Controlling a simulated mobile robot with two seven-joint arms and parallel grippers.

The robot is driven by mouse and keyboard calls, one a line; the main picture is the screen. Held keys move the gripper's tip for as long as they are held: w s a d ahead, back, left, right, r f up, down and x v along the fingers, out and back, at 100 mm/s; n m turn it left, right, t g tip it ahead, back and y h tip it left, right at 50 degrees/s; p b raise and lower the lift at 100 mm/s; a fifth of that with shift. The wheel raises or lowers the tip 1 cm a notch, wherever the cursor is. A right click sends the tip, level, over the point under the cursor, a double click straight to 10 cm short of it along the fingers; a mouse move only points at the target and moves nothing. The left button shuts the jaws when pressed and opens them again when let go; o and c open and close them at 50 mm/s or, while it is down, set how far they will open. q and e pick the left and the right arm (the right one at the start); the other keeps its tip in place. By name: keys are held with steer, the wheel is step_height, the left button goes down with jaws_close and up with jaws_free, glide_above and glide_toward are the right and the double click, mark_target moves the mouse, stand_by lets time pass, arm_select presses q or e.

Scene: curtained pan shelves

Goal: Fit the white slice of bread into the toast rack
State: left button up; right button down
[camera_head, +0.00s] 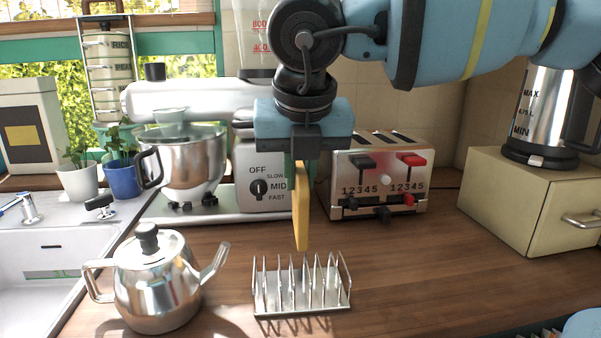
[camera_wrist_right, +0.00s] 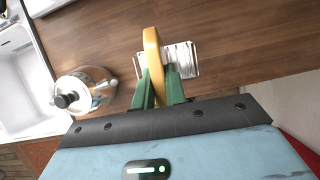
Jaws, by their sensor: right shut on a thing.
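The slice of bread (camera_head: 301,208) hangs upright and edge-on, its yellowish-tan side showing, just above the toast rack (camera_head: 301,302). My right gripper (camera_head: 304,158) is shut on the top of the slice. The slice's lower end is close over the back of the wire dividers; I cannot tell whether it touches them. In the right wrist view the bread (camera_wrist_right: 152,60) stands between the green fingers (camera_wrist_right: 160,88) and covers part of the rack (camera_wrist_right: 184,60). The rack's visible slots are empty. My left gripper is not in view.
A steel teapot (camera_head: 155,285) stands left of the rack. A toaster (camera_head: 378,188) and a stand mixer (camera_head: 190,160) stand behind. A cream box (camera_head: 528,205) bears a kettle at the right. The wooden counter (camera_head: 420,280) right of the rack is clear.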

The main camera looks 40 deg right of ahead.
step_height(320, 180, down, 4)
steer(key=b, duration=0.3)
steer(key=shift+r, duration=0.25)
steer(key=shift+f+b, duration=0.3)
steer(key=shift+b, duration=0.15)
steer(key=shift+f+b, duration=0.25)
steer(key=shift+b, duration=0.05)
steer(key=shift+s, duration=0.15)
